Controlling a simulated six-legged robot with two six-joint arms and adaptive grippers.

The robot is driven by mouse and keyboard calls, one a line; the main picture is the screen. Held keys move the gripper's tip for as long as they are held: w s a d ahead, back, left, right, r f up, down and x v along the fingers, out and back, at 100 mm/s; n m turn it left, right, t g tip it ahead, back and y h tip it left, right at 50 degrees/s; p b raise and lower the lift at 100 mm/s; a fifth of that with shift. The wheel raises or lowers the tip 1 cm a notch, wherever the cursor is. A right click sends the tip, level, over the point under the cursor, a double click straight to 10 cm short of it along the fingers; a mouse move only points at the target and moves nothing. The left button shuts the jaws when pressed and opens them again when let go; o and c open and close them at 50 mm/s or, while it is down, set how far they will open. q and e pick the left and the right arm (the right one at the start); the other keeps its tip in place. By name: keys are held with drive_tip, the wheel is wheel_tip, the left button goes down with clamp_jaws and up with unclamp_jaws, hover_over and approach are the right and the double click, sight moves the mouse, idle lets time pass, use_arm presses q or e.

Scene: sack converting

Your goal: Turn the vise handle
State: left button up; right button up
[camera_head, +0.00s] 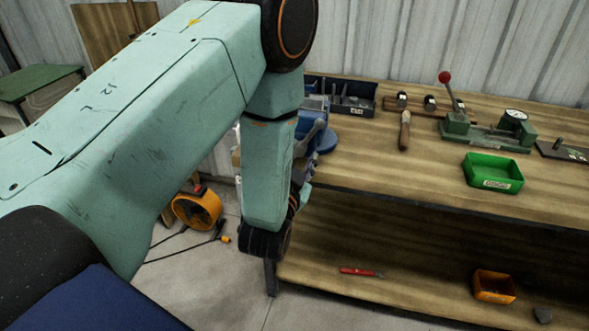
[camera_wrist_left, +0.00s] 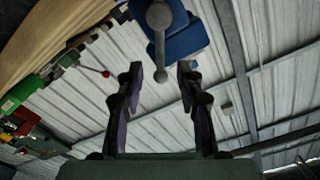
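The blue vise (camera_head: 325,138) is at the left end of the workbench, partly hidden behind my left arm. In the left wrist view the blue vise (camera_wrist_left: 182,36) is at the top, with a grey handle (camera_wrist_left: 159,48) in front. The handle has a large round grey part at the top and a small ball at its lower end. My left gripper (camera_wrist_left: 160,74) is open, its two dark fingers apart on either side of the handle's lower end. Neither finger appears to touch it. The gripper's fingers are hidden in the head view. My right gripper is not in view.
The workbench (camera_head: 385,172) holds a dark bin (camera_head: 352,105), a wooden-handled tool (camera_head: 405,130), a green press with a red-knobbed lever (camera_head: 447,95) and a green tray (camera_head: 493,174). The lower shelf holds a red tool (camera_head: 360,272) and an orange bin (camera_head: 494,287). An orange reel (camera_head: 196,208) stands on the floor.

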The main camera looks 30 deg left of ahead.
use_arm(q)
drive_tip(key=v, duration=0.6)
drive_tip(key=shift+f, duration=0.1)
idle(0.3)
drive_tip(key=s+d+f+n+g+h, duration=0.1)
drive_tip(key=s+f+g, duration=0.3)
drive_tip(key=f, duration=0.4)
drive_tip(key=s+f+n+g+h, duration=0.1)
drive_tip(key=s+f+g, duration=0.25)
drive_tip(key=f, duration=0.35)
drive_tip(key=s+d+f+g+h+b, duration=0.1)
drive_tip(key=s+f+g, duration=0.4)
drive_tip(key=s, duration=0.6)
drive_tip(key=s+d+f+n+g+h+b, duration=0.1)
drive_tip(key=s+f+g, duration=0.4)
drive_tip(key=s, duration=0.6)
wheel_tip(320, 180, down, 2)
drive_tip(key=shift+s+f+n+b, duration=0.25)
drive_tip(key=shift+n+b, duration=0.05)
drive_tip(key=shift+b, duration=0.4)
